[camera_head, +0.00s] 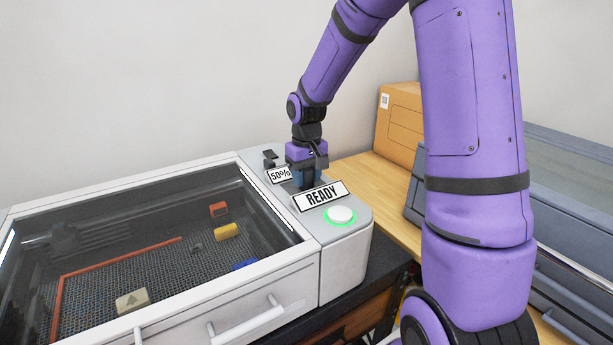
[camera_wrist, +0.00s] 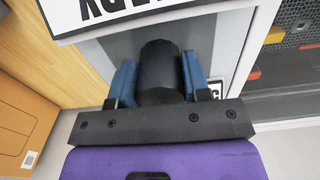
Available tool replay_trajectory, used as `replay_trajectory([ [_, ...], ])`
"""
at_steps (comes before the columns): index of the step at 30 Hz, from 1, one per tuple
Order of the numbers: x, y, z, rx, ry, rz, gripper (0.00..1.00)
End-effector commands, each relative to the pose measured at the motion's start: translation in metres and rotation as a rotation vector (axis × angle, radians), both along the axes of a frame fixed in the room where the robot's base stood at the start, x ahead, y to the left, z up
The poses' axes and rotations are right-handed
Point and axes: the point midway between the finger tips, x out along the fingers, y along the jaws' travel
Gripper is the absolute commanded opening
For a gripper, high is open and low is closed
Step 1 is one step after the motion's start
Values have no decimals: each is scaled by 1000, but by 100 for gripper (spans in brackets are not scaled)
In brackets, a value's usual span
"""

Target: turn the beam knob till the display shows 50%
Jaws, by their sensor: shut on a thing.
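The beam knob (camera_wrist: 160,70) is a black cylinder on the grey control panel of the machine. In the wrist view my gripper (camera_wrist: 158,80) has its blue fingers on both sides of the knob, shut on it. In the head view my gripper (camera_head: 304,178) points down at the panel and hides the knob. The display (camera_head: 279,174) beside it reads 50%. In the wrist view only a sliver of the display shows behind the right finger.
A READY sign (camera_head: 320,196) stands close in front of my gripper, with a white button (camera_head: 340,215) ringed in green near it. A black switch (camera_head: 270,157) is behind the display. The machine's glass lid (camera_head: 130,250) is closed over several small pieces. A cardboard box (camera_head: 400,125) stands behind.

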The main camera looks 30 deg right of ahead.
Motion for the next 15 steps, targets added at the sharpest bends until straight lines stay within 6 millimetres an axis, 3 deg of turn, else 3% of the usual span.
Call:
replay_trajectory([
  [8,1,0,1,0,-3,0,20],
  [9,1,0,1,0,-3,0,46],
  [12,1,0,1,0,-2,0,69],
  [15,0,0,0,0,-2,0,69],
])
